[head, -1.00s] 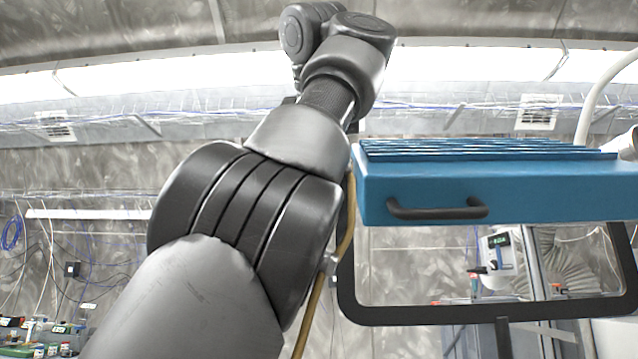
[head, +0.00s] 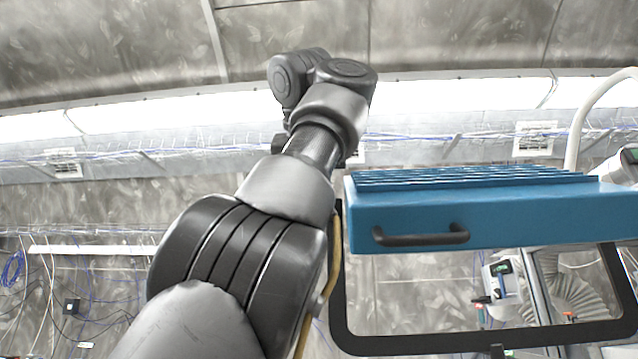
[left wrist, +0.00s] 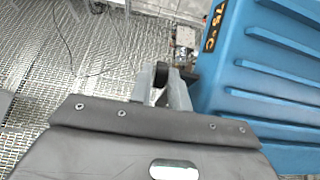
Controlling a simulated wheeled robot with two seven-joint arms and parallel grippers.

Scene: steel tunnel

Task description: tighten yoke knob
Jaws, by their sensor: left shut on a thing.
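My left arm rises through the middle of the head view, and its gripper is hidden there behind the arm and the blue housing (head: 480,215). In the left wrist view my left gripper (left wrist: 162,88) shows its two pale fingers closed around a small dark round knob (left wrist: 161,73). The knob sits between the fingertips, beside the left edge of the ribbed blue housing (left wrist: 265,75). Whether the knob has turned cannot be told. My right gripper is in neither view.
The blue housing has a black handle (head: 420,236) and sits above a black frame (head: 440,345), close to the right of my left arm. A pale curved hose (head: 578,125) rises at the right. Cables hang on the left wall. Metal grating floor (left wrist: 50,45) shows in the wrist view.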

